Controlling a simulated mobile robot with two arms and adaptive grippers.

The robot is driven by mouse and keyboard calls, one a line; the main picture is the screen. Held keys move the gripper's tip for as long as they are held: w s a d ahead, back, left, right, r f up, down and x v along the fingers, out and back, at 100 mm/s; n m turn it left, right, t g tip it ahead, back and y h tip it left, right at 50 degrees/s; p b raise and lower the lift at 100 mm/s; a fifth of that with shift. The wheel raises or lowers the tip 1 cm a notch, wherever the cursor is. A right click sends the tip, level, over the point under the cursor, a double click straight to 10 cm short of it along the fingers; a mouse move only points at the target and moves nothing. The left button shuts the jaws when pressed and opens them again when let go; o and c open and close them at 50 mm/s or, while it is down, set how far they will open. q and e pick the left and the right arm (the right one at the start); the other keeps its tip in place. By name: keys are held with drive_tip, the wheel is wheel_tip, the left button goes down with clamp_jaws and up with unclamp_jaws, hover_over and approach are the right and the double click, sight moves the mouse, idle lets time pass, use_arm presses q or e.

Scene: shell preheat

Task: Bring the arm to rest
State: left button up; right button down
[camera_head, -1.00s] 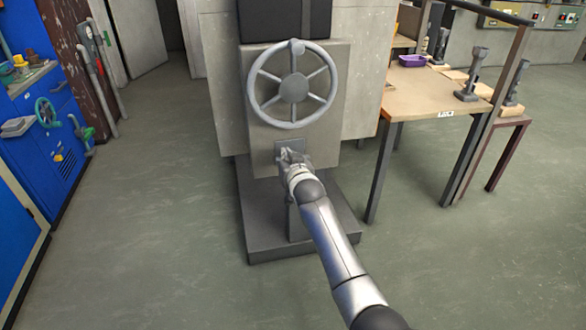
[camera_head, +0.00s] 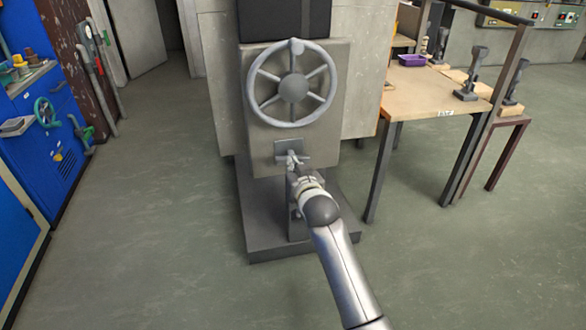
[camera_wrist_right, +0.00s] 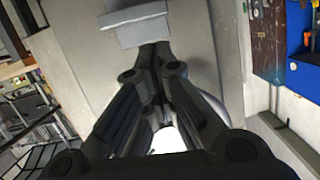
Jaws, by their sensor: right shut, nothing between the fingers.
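My right arm (camera_head: 345,265) reaches in from the lower right in the head view. Its right gripper (camera_head: 292,160) is in front of the lower part of the grey machine panel, by a small plate with a short handle (camera_head: 281,150). In the right wrist view the right gripper (camera_wrist_right: 155,52) is shut and empty. Its fingertips point at the grey block of that handle (camera_wrist_right: 140,27); I cannot tell whether they touch it. My left gripper is not in view.
A grey handwheel (camera_head: 292,88) is on the panel above the gripper. The machine stands on a dark base (camera_head: 265,240). A wooden-topped table (camera_head: 430,92) with a purple bin (camera_head: 411,60) is at right. A blue cabinet (camera_head: 45,130) is at left. The floor between is clear.

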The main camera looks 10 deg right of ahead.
drive_tip(key=s+d+f+n+g, duration=0.1)
drive_tip(key=s+d+f+g, duration=0.15)
drive_tip(key=s+f, duration=0.65)
drive_tip(key=s+d+f+g, duration=0.1)
drive_tip(key=s+f+g, duration=0.2)
drive_tip(key=s+f, duration=0.55)
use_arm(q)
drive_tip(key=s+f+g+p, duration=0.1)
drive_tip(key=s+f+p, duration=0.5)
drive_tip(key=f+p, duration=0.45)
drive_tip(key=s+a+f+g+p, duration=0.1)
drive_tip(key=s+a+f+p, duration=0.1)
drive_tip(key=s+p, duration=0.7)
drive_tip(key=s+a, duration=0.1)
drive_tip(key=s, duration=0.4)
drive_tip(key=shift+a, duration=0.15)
use_arm(e)
drive_tip(key=s+d+f+g, duration=0.1)
drive_tip(key=s+f+g, duration=0.2)
drive_tip(key=s+f, duration=0.4)
drive_tip(key=s+d+f+n+g, duration=0.1)
drive_tip(key=s+f, duration=0.6)
drive_tip(key=s, duration=1.6)
drive_tip(key=s+d+f+n+g, duration=0.1)
drive_tip(key=s+f+g, duration=0.3)
drive_tip(key=s, duration=1.1)
wheel_tip(320, 180, down, 3)
drive_tip(key=shift+s+d+f+g, duration=0.2)
drive_tip(key=shift+d+g, duration=0.15)
drive_tip(key=shift+d, duration=0.2)
